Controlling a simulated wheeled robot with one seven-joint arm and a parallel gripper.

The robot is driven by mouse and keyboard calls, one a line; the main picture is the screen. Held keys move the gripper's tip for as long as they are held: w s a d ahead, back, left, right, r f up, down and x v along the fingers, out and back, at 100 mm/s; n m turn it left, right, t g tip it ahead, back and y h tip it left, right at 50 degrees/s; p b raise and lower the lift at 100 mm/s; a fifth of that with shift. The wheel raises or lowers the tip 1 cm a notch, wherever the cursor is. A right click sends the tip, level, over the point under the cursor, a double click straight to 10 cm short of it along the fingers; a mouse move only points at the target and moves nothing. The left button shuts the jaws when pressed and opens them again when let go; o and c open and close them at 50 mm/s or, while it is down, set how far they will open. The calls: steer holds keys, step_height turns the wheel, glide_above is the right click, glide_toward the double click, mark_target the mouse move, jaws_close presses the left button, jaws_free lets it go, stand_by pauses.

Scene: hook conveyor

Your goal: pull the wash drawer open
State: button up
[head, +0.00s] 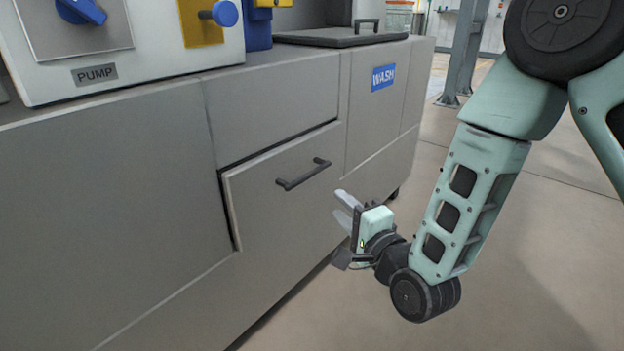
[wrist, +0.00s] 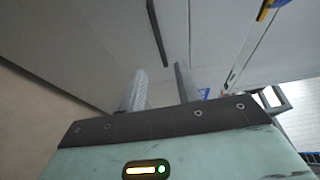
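The drawer front (head: 270,210) is a grey panel low in the cabinet, with a dark gap along its top and left edges. Its dark bar handle (head: 303,174) is near the top of the panel. A blue WASH label (head: 384,77) is on the cabinet to the upper right. My gripper (head: 340,206) is right of and below the handle in the head view, apart from it. In the wrist view the gripper (wrist: 158,70) has two separated fingers with nothing between them.
A control box with a PUMP label (head: 95,74), a blue knob (head: 82,11) and a blue-ended lever (head: 222,13) stands on the cabinet. A dark lid with a handle (head: 342,39) lies on top at the back. The floor (head: 520,250) right of the cabinet is clear.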

mark_target(311, 176)
steer(key=b+x, duration=0.4)
steer(key=x, duration=1)
steer(key=shift+w+a, duration=0.2)
steer(key=shift+w, duration=0.05)
jaws_close()
